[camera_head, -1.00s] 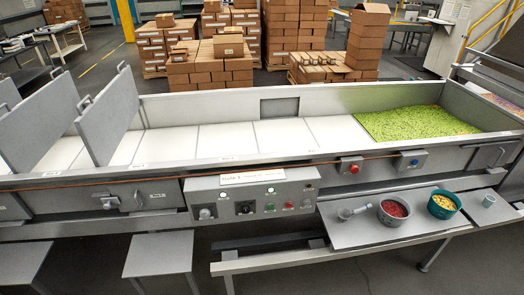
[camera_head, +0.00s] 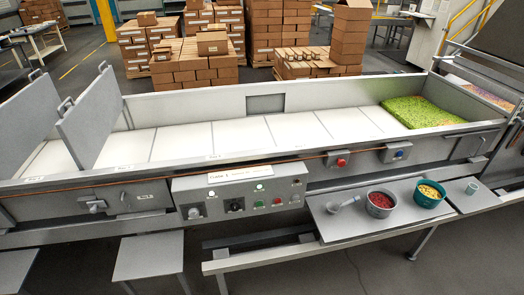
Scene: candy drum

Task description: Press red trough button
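A red button (camera_head: 341,161) sits on a small grey box on the front wall of the long trough (camera_head: 283,160), right of the main control panel. Nothing touches it. A blue button (camera_head: 399,154) is on a similar box to its right. A smaller red button (camera_head: 277,201) is on the control panel (camera_head: 240,195), beside a green one. Green candy (camera_head: 422,112) lies at the right end of the trough; the bed to its left is bare white panels. Neither of my grippers is in view.
A side shelf (camera_head: 340,225) in front holds a scoop (camera_head: 344,205), a bowl of red candy (camera_head: 381,203), a teal bowl of yellow candy (camera_head: 429,193) and a cup (camera_head: 472,187). Upright grey gates (camera_head: 90,115) stand at the left. Stacked boxes (camera_head: 200,55) are behind.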

